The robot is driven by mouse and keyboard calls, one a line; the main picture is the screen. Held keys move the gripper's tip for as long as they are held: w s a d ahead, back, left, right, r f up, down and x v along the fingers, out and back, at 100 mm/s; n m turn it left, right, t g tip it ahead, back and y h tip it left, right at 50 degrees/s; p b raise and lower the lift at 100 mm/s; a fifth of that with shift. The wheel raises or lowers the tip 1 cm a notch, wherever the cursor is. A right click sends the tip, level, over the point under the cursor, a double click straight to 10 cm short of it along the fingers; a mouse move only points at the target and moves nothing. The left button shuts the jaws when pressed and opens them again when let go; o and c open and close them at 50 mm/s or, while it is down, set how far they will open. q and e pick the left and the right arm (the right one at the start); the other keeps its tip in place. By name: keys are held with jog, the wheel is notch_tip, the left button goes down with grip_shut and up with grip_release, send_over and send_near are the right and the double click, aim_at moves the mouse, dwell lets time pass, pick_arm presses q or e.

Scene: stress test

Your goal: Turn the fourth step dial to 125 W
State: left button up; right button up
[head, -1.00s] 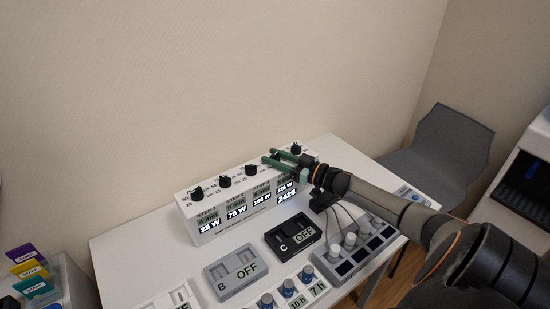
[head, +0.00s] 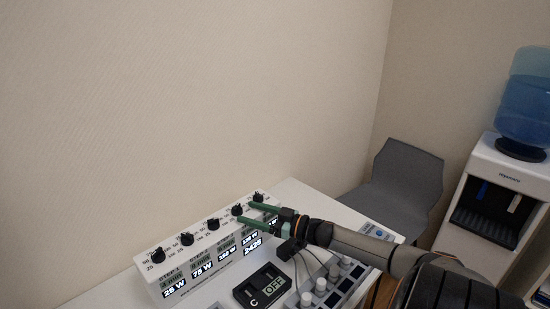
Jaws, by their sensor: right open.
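A white step panel (head: 205,290) stands on the table with a row of black dials along its top. The fourth dial (head: 237,210) is beside the green fingertips of my right gripper (head: 246,209). The gripper is open, and I cannot tell whether its fingers touch the dial. The first dial (head: 158,255), second dial (head: 187,239) and third dial (head: 213,224) are clear of it. Another dial (head: 258,196) sits just behind the fingers. The first displays read 25 W and 75 W; the fourth is partly hidden and too small to read surely. My left gripper is out of view.
A black switch box C (head: 262,286) showing OFF lies in front of the panel. A grey module with white knobs (head: 320,284) is under my right arm, with cables nearby. A grey chair (head: 400,185) and a water dispenser (head: 500,180) stand to the right. The wall is close behind.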

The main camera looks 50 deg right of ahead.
jog(key=v, duration=0.7)
jog(key=shift+s+p, duration=0.2)
jog(key=shift+p, duration=0.1)
dwell(0.3)
